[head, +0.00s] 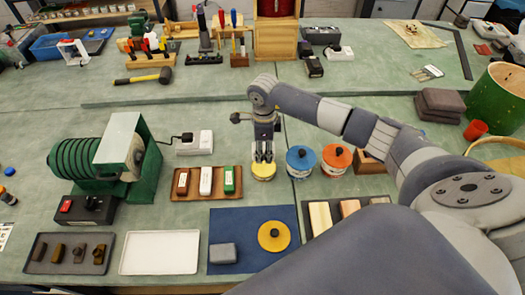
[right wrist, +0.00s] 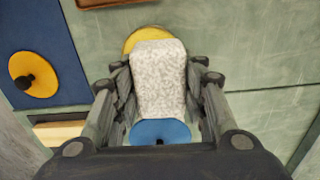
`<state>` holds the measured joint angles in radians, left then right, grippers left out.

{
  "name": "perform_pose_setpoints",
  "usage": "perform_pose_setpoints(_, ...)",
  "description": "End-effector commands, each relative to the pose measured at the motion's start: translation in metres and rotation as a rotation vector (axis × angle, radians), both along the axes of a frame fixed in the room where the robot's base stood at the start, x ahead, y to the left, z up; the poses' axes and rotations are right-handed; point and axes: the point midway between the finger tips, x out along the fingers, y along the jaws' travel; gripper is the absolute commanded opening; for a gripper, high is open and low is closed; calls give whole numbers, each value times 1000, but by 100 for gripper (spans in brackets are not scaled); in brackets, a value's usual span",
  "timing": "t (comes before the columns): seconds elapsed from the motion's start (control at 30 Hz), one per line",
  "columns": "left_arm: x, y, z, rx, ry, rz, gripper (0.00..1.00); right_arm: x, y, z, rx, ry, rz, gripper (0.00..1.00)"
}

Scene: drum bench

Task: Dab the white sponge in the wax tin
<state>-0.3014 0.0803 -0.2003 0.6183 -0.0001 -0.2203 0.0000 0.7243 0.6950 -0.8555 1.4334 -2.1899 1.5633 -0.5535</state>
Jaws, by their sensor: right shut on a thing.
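My right gripper (head: 263,154) is shut on the white sponge (right wrist: 159,80), a pale speckled block gripped between its fingers in the right wrist view. In the head view the gripper points down over the yellow wax tin (head: 263,173), and its fingers hide most of the sponge. In the right wrist view the yellow tin (right wrist: 140,37) shows behind the sponge, which covers much of it. I cannot tell whether the sponge touches the wax. A yellow lid with a black knob (head: 273,237) lies on the blue mat. My left gripper is not in view.
A blue-lidded tin (head: 301,160) and an orange-lidded tin (head: 336,158) stand right of the yellow tin. A grey block (head: 222,253) lies on the blue mat (head: 240,220). An empty white tray (head: 160,252) is at front left.

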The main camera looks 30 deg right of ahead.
Motion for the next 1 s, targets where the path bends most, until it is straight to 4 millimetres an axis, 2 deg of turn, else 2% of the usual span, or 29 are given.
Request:
perform_pose_setpoints(0.73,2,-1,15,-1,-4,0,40,3,-12,31,-1,0,-8,26)
perform_pose_setpoints(1.0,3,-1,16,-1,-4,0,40,4,-13,35,0,1,-9,26)
